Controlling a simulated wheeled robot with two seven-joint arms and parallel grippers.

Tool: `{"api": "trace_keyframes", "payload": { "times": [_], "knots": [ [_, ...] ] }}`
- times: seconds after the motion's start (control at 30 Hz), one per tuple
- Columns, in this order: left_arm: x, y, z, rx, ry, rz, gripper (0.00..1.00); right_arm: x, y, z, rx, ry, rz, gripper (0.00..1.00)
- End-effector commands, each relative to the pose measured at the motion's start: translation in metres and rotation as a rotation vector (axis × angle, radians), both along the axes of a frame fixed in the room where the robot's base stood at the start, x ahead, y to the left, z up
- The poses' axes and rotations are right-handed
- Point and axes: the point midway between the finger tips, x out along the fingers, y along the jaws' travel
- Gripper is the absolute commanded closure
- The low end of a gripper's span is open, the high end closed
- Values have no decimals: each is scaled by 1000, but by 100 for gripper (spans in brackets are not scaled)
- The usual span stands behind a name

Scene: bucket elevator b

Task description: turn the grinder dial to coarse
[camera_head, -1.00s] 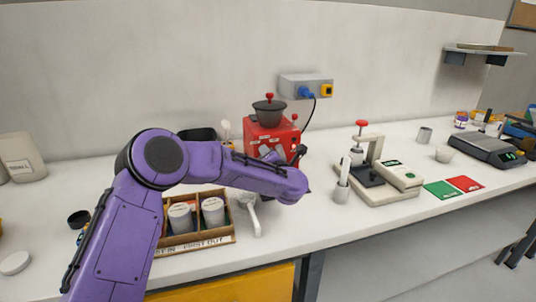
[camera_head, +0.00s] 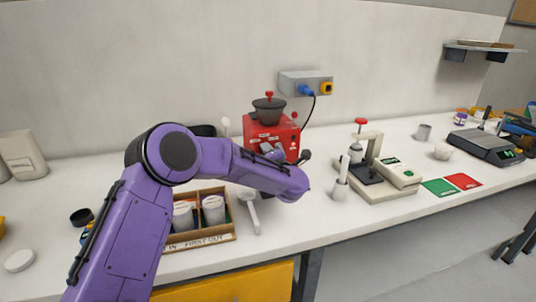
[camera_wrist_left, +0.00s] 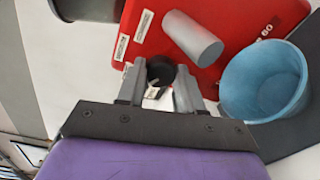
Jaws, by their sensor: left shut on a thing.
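The red grinder (camera_head: 262,132) stands against the back wall with a dark hopper (camera_head: 268,110) on top. In the left wrist view its red face (camera_wrist_left: 240,18) fills the upper middle. A round black dial (camera_wrist_left: 162,68) sits on that face. My left gripper (camera_wrist_left: 160,78) is shut on the dial, one finger on each side. In the head view my purple left forearm covers the grinder's lower part, and the dial cannot be made out there. The dial's pointer and setting marks cannot be read. My right gripper is not in view.
In the wrist view a grey cylinder (camera_wrist_left: 193,38) and a blue cup (camera_wrist_left: 265,82) are close to the right finger. A wooden box (camera_head: 207,240) with white canisters stands below my forearm.

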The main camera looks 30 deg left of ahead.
Motion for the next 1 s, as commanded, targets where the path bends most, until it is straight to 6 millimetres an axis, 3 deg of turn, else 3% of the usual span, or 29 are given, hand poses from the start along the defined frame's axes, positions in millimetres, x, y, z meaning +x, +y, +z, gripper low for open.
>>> {"api": "trace_keyframes", "payload": {
  "times": [0.1, 0.13, 0.2, 0.57, 1.0],
  "knots": [
    [0, 0, -1, 0, 2, 0, 95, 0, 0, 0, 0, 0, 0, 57],
    [0, 0, -1, 0, 2, 0, 58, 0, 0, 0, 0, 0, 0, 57],
    [0, 0, -1, 0, 1, 0, 39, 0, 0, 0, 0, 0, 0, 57],
    [-4, -7, -1, 0, 0, -3, 39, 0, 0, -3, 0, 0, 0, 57],
    [-61, -76, 3, 1, 0, -2, 39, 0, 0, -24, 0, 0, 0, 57]
  ]
}}
